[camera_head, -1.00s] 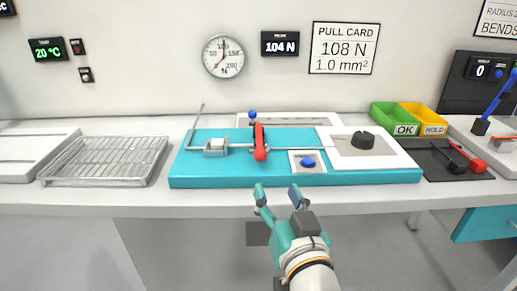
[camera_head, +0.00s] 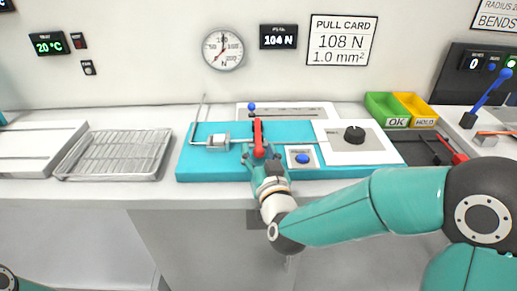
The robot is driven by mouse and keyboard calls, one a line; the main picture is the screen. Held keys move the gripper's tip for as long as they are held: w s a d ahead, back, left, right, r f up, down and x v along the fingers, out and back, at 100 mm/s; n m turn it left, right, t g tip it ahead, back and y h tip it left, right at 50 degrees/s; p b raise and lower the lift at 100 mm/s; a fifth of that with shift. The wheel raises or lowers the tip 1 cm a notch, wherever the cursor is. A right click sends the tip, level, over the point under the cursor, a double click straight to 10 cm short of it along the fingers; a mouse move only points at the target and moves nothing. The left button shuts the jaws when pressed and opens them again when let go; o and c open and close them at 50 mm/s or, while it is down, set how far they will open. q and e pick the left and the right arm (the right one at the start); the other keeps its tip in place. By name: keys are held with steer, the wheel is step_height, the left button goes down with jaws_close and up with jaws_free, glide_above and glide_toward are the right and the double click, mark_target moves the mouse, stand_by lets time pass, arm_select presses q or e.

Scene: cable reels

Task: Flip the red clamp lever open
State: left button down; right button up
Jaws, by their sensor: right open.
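The red clamp lever (camera_head: 258,135) stands near the middle of the teal fixture board (camera_head: 190,170), and its rounded handle end points toward me. My right gripper (camera_head: 263,157) is open at the front edge of the board, with its fingers around or just beside the lever's near end. I cannot tell whether they touch it. The clamp under the lever is partly hidden. Only a bit of my left arm shows at the bottom left; its gripper is out of view.
A metal cylinder with a bent rod (camera_head: 217,141) is left of the lever. A blue button (camera_head: 302,159) and a black knob (camera_head: 354,134) are to its right. A wire rack (camera_head: 115,155) lies left of the board. A green bin (camera_head: 385,108) and yellow bin (camera_head: 418,107) stand at the back right.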

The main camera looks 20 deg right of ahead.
steer(key=shift+w, duration=0.2)
steer(key=shift+c, duration=0.2)
jaws_close()
arm_select(q)
steer(key=shift+r, duration=0.15)
